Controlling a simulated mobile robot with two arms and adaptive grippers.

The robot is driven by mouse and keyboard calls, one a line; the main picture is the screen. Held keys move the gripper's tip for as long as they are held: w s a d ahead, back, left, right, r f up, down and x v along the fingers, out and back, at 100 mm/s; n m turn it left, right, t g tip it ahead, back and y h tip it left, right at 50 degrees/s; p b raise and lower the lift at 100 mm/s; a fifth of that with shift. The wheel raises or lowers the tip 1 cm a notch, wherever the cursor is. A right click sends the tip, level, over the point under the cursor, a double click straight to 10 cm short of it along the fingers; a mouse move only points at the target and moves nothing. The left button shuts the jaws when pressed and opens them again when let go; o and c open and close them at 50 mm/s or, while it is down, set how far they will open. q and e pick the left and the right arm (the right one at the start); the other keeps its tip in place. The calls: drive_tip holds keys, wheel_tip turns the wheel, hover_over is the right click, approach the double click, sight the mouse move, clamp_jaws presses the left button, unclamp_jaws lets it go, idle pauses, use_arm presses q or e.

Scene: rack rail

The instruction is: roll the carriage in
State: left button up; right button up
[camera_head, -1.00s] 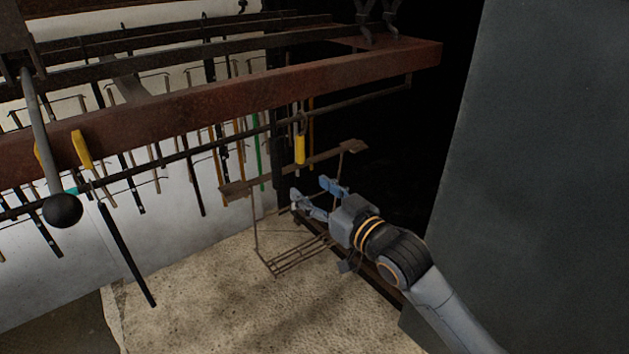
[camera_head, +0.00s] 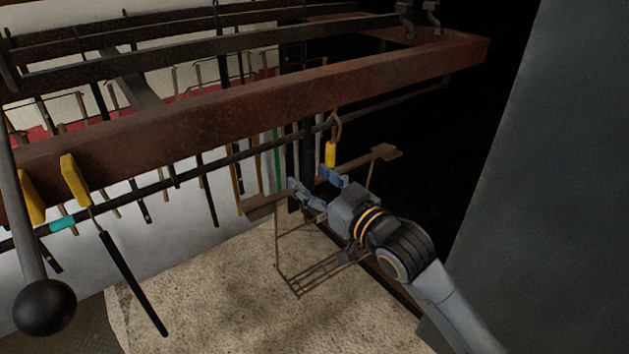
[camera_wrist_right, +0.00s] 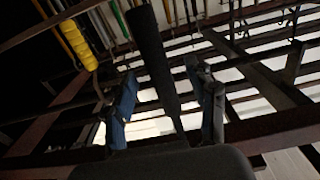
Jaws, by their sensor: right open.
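A brown wire frame with a basket-like bottom (camera_head: 325,272) hangs low in the head view, under a brown crossbar (camera_head: 383,153); it may be the carriage, but I cannot tell for sure. A thin dark rail (camera_head: 215,160) runs below a rusty beam (camera_head: 260,100). A yellow grip (camera_head: 330,154) hangs from a hook near that rail. My right gripper (camera_head: 313,185) is open, just below the yellow grip and in front of the crossbar. In the right wrist view, a black bar (camera_wrist_right: 158,70) shows between its fingers, and a ribbed yellow grip (camera_wrist_right: 76,45) is at upper left. My left gripper is out of view.
A lever with a black ball (camera_head: 44,306) stands at the near left. Yellow-handled tools (camera_head: 75,180) hang at left. A dark grey panel (camera_head: 550,200) closes the right side. The pale floor (camera_head: 215,290) is clear in the middle.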

drive_tip(key=shift+w+a+f, duration=0.15)
drive_tip(key=shift+w, duration=0.1)
drive_tip(key=shift+s+d+r, duration=0.2)
drive_tip(key=shift+s+r, duration=0.15)
drive_tip(key=shift+s, duration=0.05)
drive_tip(key=shift+a+r, duration=0.1)
drive_tip(key=shift+w+a+f, duration=0.25)
drive_tip(key=shift+w+a, duration=0.2)
drive_tip(key=shift+w, duration=0.35)
drive_tip(key=shift+w+a, duration=0.15)
drive_tip(key=shift+w, duration=0.05)
drive_tip(key=shift+s, duration=0.1)
drive_tip(key=shift+s+r, duration=0.1)
drive_tip(key=shift+s, duration=0.05)
drive_tip(key=c, duration=0.5)
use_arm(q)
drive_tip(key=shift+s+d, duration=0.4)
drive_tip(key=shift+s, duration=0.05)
use_arm(e)
clamp_jaws()
